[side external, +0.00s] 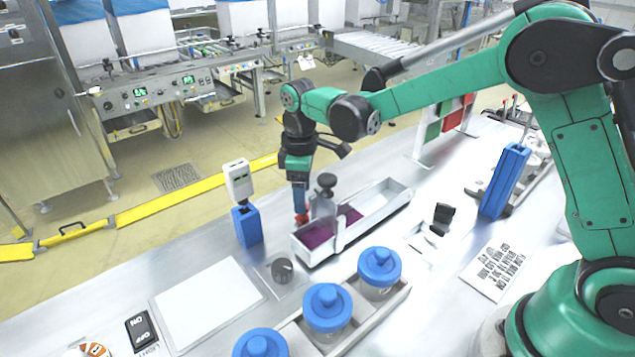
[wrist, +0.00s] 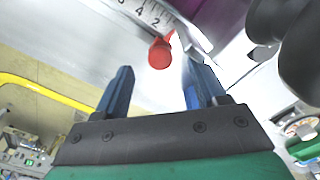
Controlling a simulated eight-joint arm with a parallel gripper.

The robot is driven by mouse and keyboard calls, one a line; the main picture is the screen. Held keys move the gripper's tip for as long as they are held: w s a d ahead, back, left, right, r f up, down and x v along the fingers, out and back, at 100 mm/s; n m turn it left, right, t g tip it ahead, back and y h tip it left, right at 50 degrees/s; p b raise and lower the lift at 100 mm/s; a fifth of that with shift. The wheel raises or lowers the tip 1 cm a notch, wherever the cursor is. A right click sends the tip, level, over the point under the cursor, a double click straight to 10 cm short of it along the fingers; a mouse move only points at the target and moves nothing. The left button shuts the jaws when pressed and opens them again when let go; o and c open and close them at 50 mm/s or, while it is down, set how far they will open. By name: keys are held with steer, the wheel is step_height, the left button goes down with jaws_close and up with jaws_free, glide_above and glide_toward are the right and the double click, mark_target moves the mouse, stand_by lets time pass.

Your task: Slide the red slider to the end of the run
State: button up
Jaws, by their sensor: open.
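The red slider (wrist: 159,54) is a small rounded red piece beside a numbered scale in the wrist view. In the side external view the red slider (side external: 301,219) shows low at the left end of the long white trough (side external: 376,208). My gripper (side external: 300,207) points down just above it. In the wrist view my gripper (wrist: 158,68) is open, with its two blue fingers apart and the slider showing between and just beyond their tips. No contact with the slider is visible. The far part of the run is hidden in the wrist view.
An upright bracket with a black knob (side external: 326,181) stands over the trough, close right of my gripper. Purple material (side external: 317,236) lies in the trough. A blue box (side external: 247,226) stands to the left. Blue-lidded jars (side external: 327,306) stand in front.

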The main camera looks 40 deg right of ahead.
steer(key=shift+f, duration=1)
jaws_close()
stand_by(0.7)
